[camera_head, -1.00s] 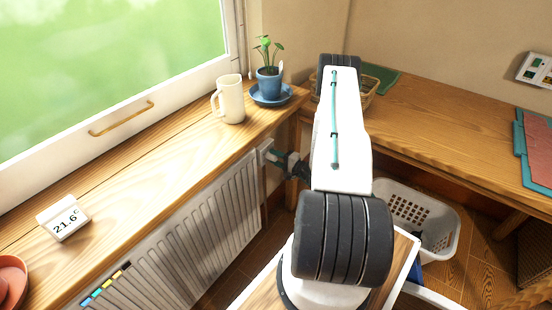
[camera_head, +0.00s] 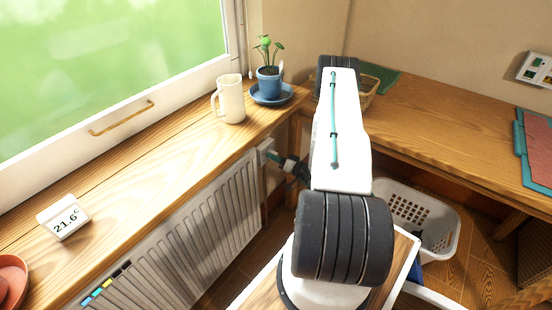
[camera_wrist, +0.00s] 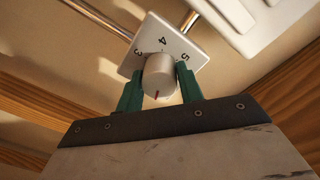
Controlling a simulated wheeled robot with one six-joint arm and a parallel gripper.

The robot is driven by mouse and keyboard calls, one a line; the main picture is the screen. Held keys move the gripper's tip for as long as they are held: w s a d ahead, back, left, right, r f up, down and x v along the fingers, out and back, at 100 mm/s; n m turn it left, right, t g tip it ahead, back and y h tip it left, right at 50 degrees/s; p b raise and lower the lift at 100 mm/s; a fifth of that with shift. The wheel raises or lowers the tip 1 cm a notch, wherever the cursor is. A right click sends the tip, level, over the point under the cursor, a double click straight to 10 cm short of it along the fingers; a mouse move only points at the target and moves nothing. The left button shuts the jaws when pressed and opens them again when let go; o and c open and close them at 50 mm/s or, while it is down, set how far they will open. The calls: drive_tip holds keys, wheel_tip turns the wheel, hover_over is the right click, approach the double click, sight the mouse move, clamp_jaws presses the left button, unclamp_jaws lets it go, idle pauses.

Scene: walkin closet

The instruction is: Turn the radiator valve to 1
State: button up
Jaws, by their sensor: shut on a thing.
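The radiator valve knob (camera_wrist: 158,75) is a pale round knob with a red mark, on a white dial plate (camera_wrist: 173,35) in the wrist view. The figures 3, 4 and 5 show along the plate's upper part. The red mark is at the knob's lower side, pointing away from 4; the figure beside it is not visible. My gripper (camera_wrist: 160,80) is shut on the knob, one green finger on each side. In the head view, my gripper (camera_head: 273,157) reaches the valve at the far end of the white radiator (camera_head: 190,235), and the knob is hidden.
A white basket (camera_head: 430,210) stands below the wooden desk (camera_head: 440,120) at right.

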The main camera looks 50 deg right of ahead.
drive_tip(key=shift+f+n, duration=0.1)
drive_tip(key=shift+n, duration=0.6)
drive_tip(key=o, duration=1)
drive_tip(key=s, duration=0.7)
drive_tip(key=shift+s, duration=0.4)
drive_tip(key=shift+d, duration=0.15)
